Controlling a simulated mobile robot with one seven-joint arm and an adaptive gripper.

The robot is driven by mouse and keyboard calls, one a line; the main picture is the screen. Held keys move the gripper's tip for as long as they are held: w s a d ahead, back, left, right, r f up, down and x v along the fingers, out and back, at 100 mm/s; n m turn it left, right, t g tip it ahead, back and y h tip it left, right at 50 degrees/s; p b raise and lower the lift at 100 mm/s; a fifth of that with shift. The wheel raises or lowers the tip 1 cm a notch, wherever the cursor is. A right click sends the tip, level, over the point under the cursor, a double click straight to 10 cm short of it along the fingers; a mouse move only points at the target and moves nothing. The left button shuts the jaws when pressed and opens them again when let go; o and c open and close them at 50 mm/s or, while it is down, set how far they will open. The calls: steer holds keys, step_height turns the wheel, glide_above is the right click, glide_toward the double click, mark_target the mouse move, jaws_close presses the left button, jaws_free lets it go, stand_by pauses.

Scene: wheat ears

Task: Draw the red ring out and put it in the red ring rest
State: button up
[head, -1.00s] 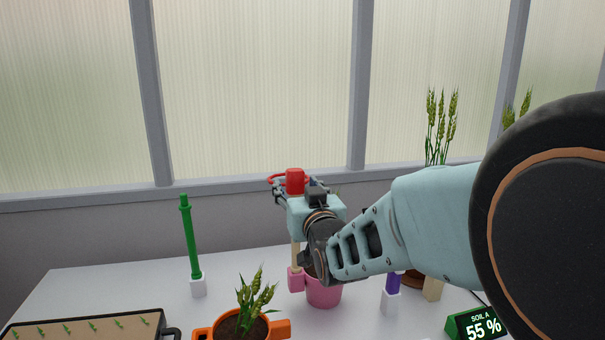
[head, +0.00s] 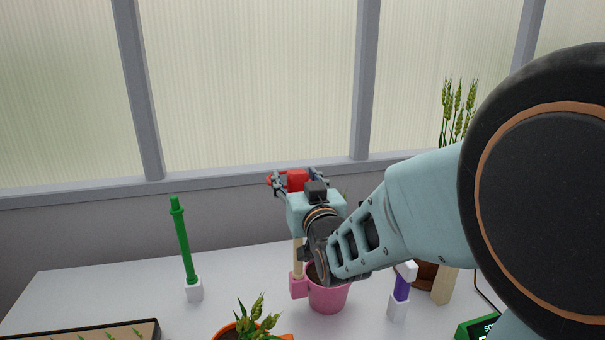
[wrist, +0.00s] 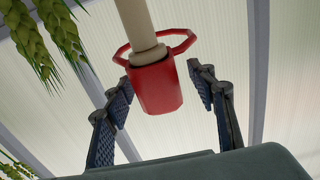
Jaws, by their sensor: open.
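The red ring (wrist: 183,42) is around a beige stake (wrist: 138,20) in the wrist view, with its red block-shaped grip (wrist: 156,88) towards me. In the head view the red grip (head: 297,180) shows at the end of my arm, high above the table. My gripper (wrist: 163,80) is open, with one finger on each side of the red grip; gaps show beside it. The stake (head: 298,258) rises from a pink holder on the pink pot (head: 328,297), and my gripper hides its upper part. I cannot make out a red ring rest in either view.
A green post (head: 186,240) in a white base stands at left. A purple post (head: 402,288) with white ends stands right of the pot. An orange pot (head: 285,337) with wheat is in front. Wheat ears (wrist: 60,30) hang close by at upper left.

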steer(key=shift+c, duration=0.2)
steer(key=c, duration=1.3)
steer(key=shift+r, duration=0.1)
